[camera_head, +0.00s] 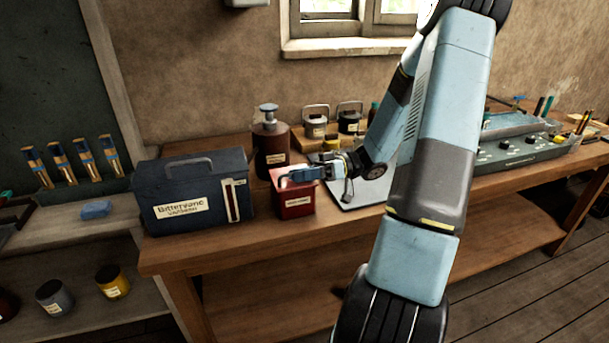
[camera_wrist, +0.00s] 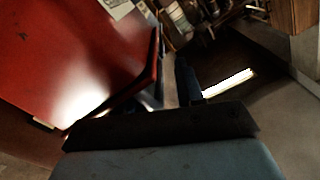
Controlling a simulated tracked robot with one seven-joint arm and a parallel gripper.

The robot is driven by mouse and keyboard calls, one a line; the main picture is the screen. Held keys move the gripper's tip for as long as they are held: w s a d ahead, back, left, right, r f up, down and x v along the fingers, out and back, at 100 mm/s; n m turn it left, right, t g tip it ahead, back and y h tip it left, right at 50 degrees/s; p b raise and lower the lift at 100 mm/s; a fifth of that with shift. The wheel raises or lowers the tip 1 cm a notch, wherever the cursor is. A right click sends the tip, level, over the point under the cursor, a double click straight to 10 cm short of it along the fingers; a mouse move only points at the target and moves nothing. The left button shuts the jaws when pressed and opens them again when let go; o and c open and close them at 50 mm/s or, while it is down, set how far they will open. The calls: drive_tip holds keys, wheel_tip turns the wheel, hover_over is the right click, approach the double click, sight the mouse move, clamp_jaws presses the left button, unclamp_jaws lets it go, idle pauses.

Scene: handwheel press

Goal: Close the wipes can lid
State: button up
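A red can (camera_head: 293,203), which I take to be the wipes can, stands on the wooden bench with a pale label on its front. My gripper (camera_head: 290,177) is at its upper part, reaching in from the right, and its blue finger hides much of the top. In the wrist view the can's red surface (camera_wrist: 70,50) fills the left side, with a red edge slanting away from it, perhaps the lid. My gripper (camera_wrist: 172,75) is close beside that edge. Whether they touch, how far the lid is open, and whether the fingers are shut cannot be told.
A dark blue box (camera_head: 195,205) with a handle stands close on the can's left. A brown pump bottle (camera_head: 270,148) is behind it. A grey plate (camera_head: 362,192) lies to the right under my arm. The bench front (camera_head: 420,215) is mostly clear.

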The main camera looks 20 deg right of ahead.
drive_tip(key=s+d, duration=0.1)
drive_tip(key=d, duration=1.2)
drive_tip(key=shift+s, duration=0.25)
drive_tip(key=shift+f, duration=0.1)
